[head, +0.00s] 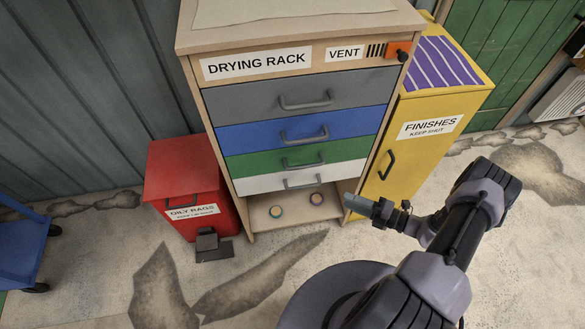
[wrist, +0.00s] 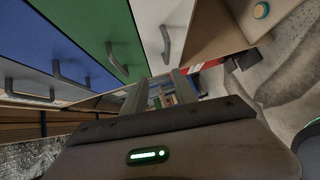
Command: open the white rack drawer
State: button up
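The white rack drawer (head: 247,184) is the lowest drawer of the drying rack, below the green one. It sits flush with the rack front and looks shut. Its grey bar handle (head: 301,182) is at mid-width. In the wrist view the white drawer (wrist: 150,22) is at the top centre with its handle (wrist: 165,45). My gripper (head: 352,200) is to the right of the handle, near the rack's lower right corner. In the wrist view my gripper (wrist: 159,88) has its two fingers apart with nothing between them. It does not touch the handle.
Grey (head: 232,98), blue (head: 240,134) and green (head: 250,162) drawers are above. An open shelf (head: 255,222) with two small round items is below. A yellow finishes cabinet (head: 430,150) stands right, a red oily rags bin (head: 180,170) left. Floor in front is clear.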

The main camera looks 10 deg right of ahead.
notch_tip(320, 180, down, 2)
jog(key=m+t, duration=0.1)
jog(key=m, duration=0.1)
jog(key=b, duration=0.4)
send_near(305, 186)
jog(key=x, duration=1)
jog(key=shift+w+f, duration=0.15)
jog(key=shift+f, duration=0.2)
jog(key=shift+c, duration=0.2)
grip_shut()
